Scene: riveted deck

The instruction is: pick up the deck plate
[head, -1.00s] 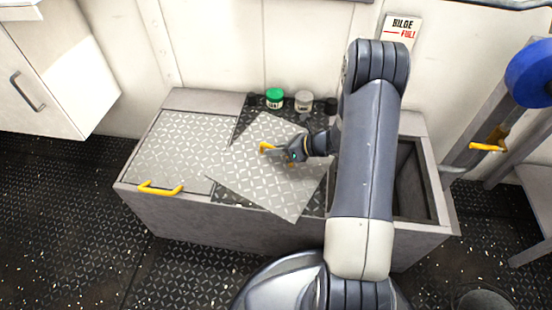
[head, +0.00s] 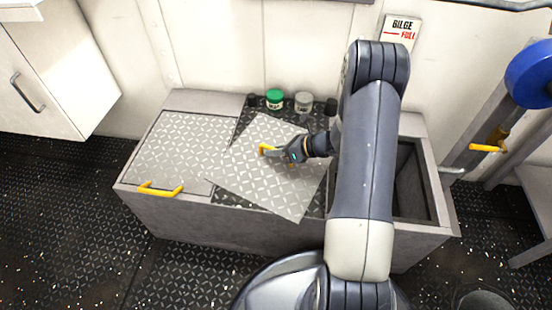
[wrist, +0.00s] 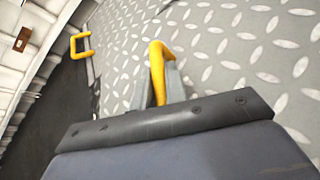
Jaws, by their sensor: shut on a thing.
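The deck plate (head: 255,180) is a light grey diamond-tread sheet with a yellow handle. It sits turned at an angle over the middle of the grey bench-like box, overlapping the fixed-looking tread panel at left. My gripper (head: 270,151) is shut on the plate's yellow handle, which also shows between the fingers in the wrist view (wrist: 158,70). The plate's surface (wrist: 230,50) fills much of the wrist view. Whether the plate touches what is below it, I cannot tell. My arm hides part of the plate's right side.
A second tread panel (head: 180,145) with a yellow handle (head: 160,188) covers the box's left. An open compartment (head: 408,185) is at its right. A green-lidded jar (head: 274,99), a grey-lidded jar (head: 303,102) and dark small containers stand along the back. A blue wheel (head: 530,74) is at far right.

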